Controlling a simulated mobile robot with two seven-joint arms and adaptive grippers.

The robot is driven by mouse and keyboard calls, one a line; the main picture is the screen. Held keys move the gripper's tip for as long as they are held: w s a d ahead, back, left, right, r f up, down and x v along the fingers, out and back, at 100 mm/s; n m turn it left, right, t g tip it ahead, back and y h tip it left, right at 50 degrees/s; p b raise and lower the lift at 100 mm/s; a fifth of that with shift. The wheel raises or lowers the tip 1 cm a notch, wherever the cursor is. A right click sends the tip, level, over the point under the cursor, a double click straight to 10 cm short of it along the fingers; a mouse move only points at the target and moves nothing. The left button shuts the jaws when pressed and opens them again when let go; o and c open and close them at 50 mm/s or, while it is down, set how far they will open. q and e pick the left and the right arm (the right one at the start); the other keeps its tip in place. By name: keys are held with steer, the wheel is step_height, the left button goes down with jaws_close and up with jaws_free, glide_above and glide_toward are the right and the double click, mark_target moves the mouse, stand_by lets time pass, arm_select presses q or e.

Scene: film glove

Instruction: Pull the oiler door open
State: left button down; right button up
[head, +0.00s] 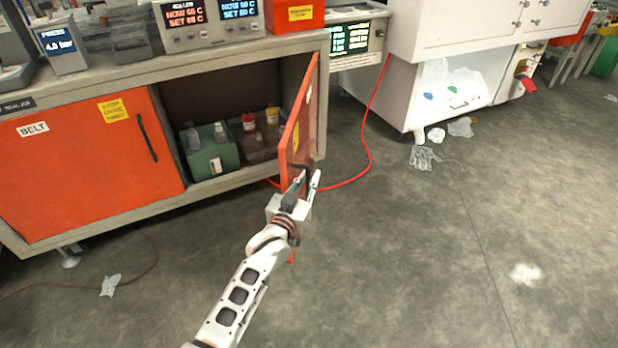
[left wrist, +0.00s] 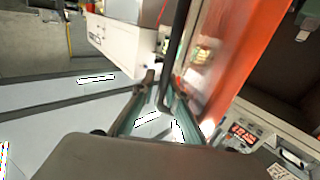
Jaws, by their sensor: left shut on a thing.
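The oiler door (head: 300,125) is an orange panel hinged at the right side of the cabinet, standing well open so I see it nearly edge-on. My left gripper (head: 306,181) is at the door's lower free edge, shut on its dark handle (head: 298,169). In the left wrist view the dark handle bar (left wrist: 176,45) runs down between the fingers (left wrist: 158,100), and the orange door (left wrist: 228,55) fills the upper right. Inside the open compartment are a green box (head: 209,156) and several bottles (head: 250,122). My right gripper is not in view.
The closed orange door marked BELT (head: 80,165) is at the left. A red hose (head: 368,130) lies on the floor right of the open door. A glove (head: 423,158) and scraps lie by the white cabinet (head: 395,95). The floor at the right is mostly clear.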

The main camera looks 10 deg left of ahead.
arm_select(q)
steer(key=shift+w+d+r, duration=0.15)
steer(key=shift+d+r, duration=0.35)
steer(key=shift+r, duration=0.05)
steer(key=c, duration=2.4)
jaws_free()
steer(key=shift+o, duration=1.2)
steer(key=shift+w+d+f, duration=0.15)
steer(key=shift+d+f, duration=0.05)
steer(key=shift+f, duration=0.05)
steer(key=v, duration=1.2)
steer(key=shift+a, duration=0.2)
steer(key=shift+f, duration=0.1)
